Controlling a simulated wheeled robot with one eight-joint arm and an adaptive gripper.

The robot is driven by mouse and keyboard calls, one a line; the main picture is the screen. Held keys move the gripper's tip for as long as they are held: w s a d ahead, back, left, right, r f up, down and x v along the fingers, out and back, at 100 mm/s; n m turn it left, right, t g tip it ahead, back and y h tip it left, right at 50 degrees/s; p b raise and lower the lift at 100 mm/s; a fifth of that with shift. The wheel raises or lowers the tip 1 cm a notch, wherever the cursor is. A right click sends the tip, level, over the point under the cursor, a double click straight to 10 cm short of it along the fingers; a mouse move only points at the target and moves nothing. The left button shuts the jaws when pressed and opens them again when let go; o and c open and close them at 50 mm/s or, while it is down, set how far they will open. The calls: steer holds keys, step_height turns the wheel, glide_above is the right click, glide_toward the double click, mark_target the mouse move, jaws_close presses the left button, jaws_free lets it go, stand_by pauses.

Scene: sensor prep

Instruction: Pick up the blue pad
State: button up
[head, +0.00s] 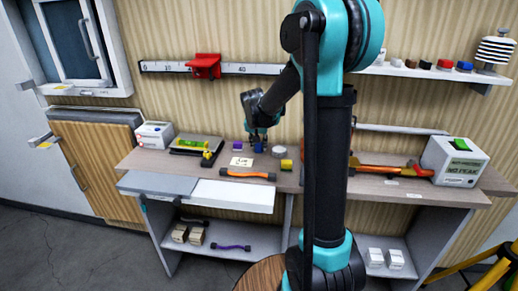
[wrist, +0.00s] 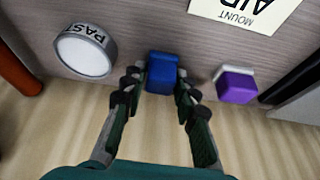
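The blue pad (wrist: 162,74) is a small blue block on the grey wood-grain bench, between my two fingertips in the wrist view. In the head view it is a small blue spot (head: 258,148) under my gripper, partly hidden. My gripper (wrist: 160,80) points down at it, one finger on each side. The fingertips appear to touch its sides, and no clear gap shows. I cannot tell whether the pad is off the bench.
A "MOUNT" card (wrist: 243,10) lies beyond. An orange-handled tool (head: 248,174) lies near the bench front (head: 150,163). A white box (head: 455,161) stands at right.

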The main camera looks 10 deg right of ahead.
jaws_close()
step_height(320, 180, up, 20)
stand_by(0.5)
steer(key=shift+o, duration=0.9)
jaws_free()
steer(key=c, duration=0.5)
